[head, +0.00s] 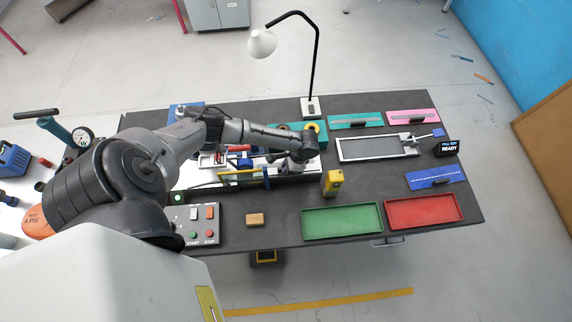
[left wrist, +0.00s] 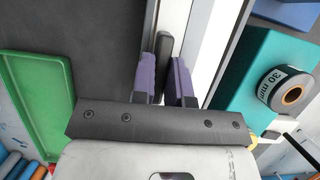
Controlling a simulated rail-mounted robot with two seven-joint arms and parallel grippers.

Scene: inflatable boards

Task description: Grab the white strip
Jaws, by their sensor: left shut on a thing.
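A long white strip-like surface (left wrist: 208,45) runs up the left wrist view beside a dark bar (left wrist: 164,45). My left gripper (left wrist: 167,72) has its two purple fingers on either side of this dark bar and is shut on it. Whether the bar is a handle of the white strip I cannot tell. In the head view my left gripper (head: 299,158) points down at the right end of the white work area at the table's middle, and my arm hides part of it. My right gripper is not in view.
A yellow device (head: 333,182) stands close to the right of my gripper. A green tray (head: 342,222) and a red tray (head: 424,212) lie at the front. A teal block (left wrist: 235,85) bears a roll labelled 30 mm (left wrist: 287,90). A lamp (head: 262,43) rises behind.

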